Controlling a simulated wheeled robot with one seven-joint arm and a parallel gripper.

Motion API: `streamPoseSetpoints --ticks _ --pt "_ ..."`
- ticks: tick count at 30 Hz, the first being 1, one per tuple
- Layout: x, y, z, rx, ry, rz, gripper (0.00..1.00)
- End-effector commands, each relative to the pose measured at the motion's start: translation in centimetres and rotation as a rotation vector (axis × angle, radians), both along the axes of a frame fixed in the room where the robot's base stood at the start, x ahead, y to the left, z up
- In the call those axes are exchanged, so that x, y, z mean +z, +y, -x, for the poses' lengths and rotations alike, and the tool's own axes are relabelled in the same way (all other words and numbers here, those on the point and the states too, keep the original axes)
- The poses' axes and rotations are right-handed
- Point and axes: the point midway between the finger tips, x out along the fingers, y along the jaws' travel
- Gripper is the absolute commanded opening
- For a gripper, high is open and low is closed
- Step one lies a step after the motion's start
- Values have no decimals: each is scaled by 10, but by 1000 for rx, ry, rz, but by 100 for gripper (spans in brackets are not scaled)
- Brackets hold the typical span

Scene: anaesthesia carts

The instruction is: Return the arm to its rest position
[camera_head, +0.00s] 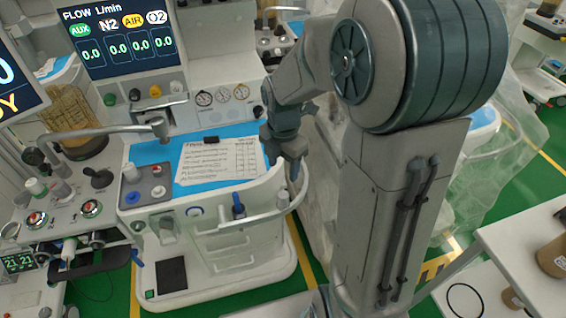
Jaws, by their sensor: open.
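My arm rises large through the right middle of the view and bends over at the top. Its end hangs down with my gripper (290,168) pointing at the floor. The gripper is open, and I see nothing held in it. It is in front of the right end of the anaesthesia cart's blue-topped work surface (228,138), near the curved rail (262,217). Whether it touches the rail cannot be told from this angle. My arm hides part of what is behind it.
A printed sheet (218,160) lies on the blue surface. A flow screen (118,38) stands above the cart. A white table (525,248) with brown-filled containers is at lower right. Clear plastic sheeting (515,130) drapes equipment behind my arm. Green floor shows between.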

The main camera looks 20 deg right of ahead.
Motion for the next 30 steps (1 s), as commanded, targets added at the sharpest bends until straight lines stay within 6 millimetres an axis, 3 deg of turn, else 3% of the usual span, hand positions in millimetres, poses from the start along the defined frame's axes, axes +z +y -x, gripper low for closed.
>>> streamPoseSetpoints --ticks 20,23,30 --pt "6 0 3 -43 -6 2 54" --pt "15 0 10 -156 -23 9 54" --pt "44 0 42 -633 -88 4 54"
